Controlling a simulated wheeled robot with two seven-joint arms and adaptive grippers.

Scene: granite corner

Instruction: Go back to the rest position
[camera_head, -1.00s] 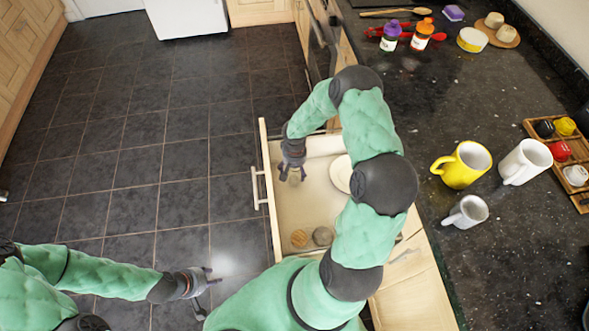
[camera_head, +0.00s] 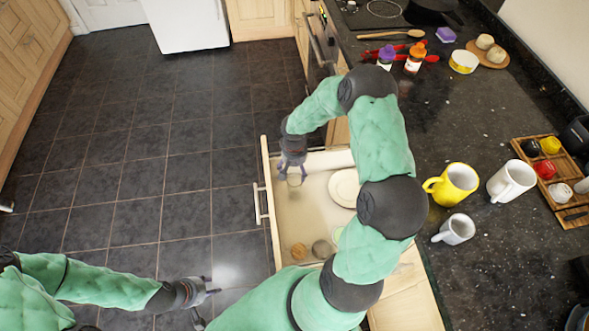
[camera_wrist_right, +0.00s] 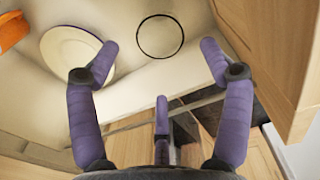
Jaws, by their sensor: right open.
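My right gripper (camera_head: 292,174) reaches into the open drawer (camera_head: 266,205) at its far-left part. In the right wrist view its purple fingers (camera_wrist_right: 158,46) are spread apart with nothing between them. A clear round glass (camera_wrist_right: 160,36) sits in the drawer just beyond the fingertips, apart from them. In the head view that glass (camera_head: 294,181) shows right under the gripper. My left gripper (camera_head: 207,302) is low at the left of the drawer, over the floor, with its fingers apart and empty. My right arm hides part of the drawer.
The drawer also holds a plate (camera_head: 343,188) and small round items (camera_head: 299,251). On the counter stand a yellow mug (camera_head: 453,185), a white mug (camera_head: 511,181), a smaller cup (camera_head: 456,230) and a wooden tray (camera_head: 570,215). The tiled floor (camera_head: 130,190) at left is clear.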

